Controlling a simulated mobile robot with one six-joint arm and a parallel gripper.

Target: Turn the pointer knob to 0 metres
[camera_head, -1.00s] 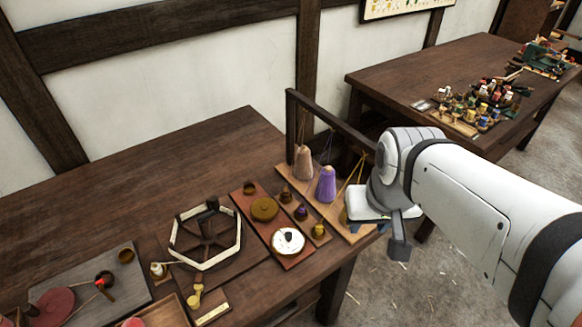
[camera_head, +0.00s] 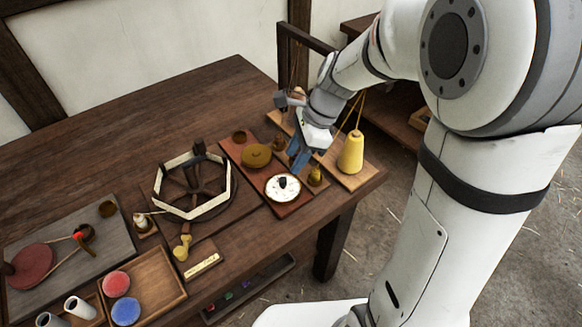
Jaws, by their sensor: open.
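The pointer knob is a small black piece (camera_head: 283,183) at the centre of a round white dial (camera_head: 274,191). The dial sits at the near end of a reddish-brown board (camera_head: 236,147). The dial's markings are too small to read, and I cannot tell where the pointer points. My gripper (camera_head: 296,162) is open, with its dark blue-grey fingers pointing down just behind and slightly right of the dial. It is apart from the knob and appears empty. The arm hides part of the board's right side and the small parts there.
A brass disc (camera_head: 256,156) sits behind the dial. A small brass piece (camera_head: 315,176) stands to its right, and a yellow cone (camera_head: 351,152) stands farther right. A hexagonal reel (camera_head: 158,180) is to the left. A wooden tray (camera_head: 172,271) holds red and blue discs. The table's back left is clear.

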